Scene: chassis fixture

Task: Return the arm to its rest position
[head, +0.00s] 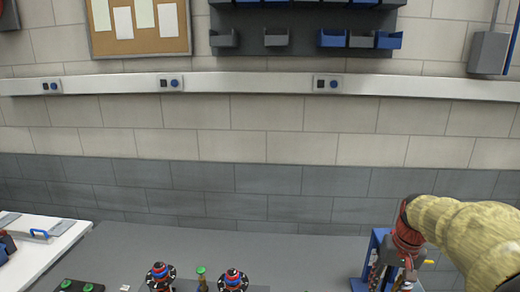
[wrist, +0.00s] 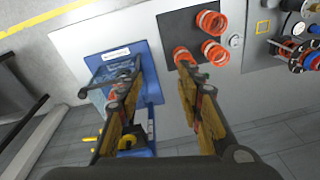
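My arm, in a yellow cover, comes in at the right edge of the head view and reaches down to my gripper (head: 402,272) at the lower right. In the wrist view my gripper (wrist: 157,88) has its two fingers spread apart, with nothing held between them. The gripper is above or beside a blue fixture (wrist: 152,70), which also shows in the head view (head: 374,246) just left of the gripper. The fixture is partly hidden behind the left finger. How far the fingertips are from the fixture, I cannot tell.
Orange rings (wrist: 211,22) sit on a dark plate near the right finger. Two round stacked parts (head: 160,276) (head: 233,279) and a green-topped peg (head: 201,274) stand on the grey table (head: 300,250). A white side table (head: 45,240) is at left. The table's middle right looks clear.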

